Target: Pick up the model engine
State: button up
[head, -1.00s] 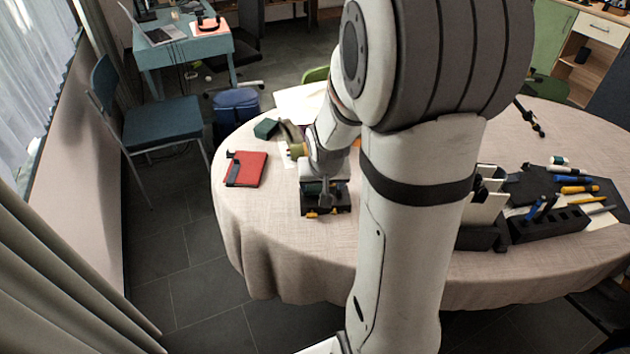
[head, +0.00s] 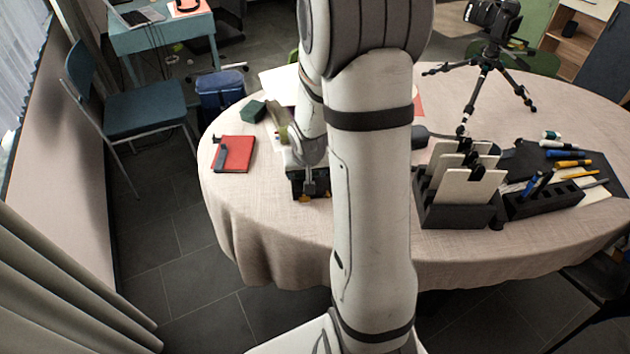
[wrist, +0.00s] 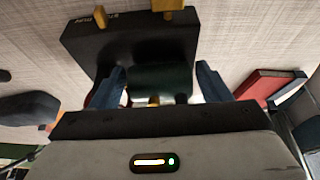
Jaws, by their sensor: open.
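The model engine (head: 297,188) appears as a dark block with small yellow parts on the table's near left side, mostly covered by my arm in the head view. In the wrist view its black base (wrist: 130,40) carries yellow pieces at the top edge, and a dark green cylinder (wrist: 160,78) lies in front of it. My gripper (wrist: 163,82) is open, with one blue-grey finger on each side of the cylinder. I cannot tell whether either finger touches it. In the head view my gripper (head: 308,186) is right over the engine.
A red notebook (head: 238,153) lies left of the engine, with a dark green box (head: 250,111) behind it. A black rack with pale cards (head: 462,192), a pen holder (head: 545,199) and a camera tripod (head: 490,75) stand to the right. Bare cloth lies in front of the engine.

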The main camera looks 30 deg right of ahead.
jog(key=shift+c, duration=0.5)
jog(key=c, duration=1.4)
jog(key=shift+r, duration=0.15)
grip_shut()
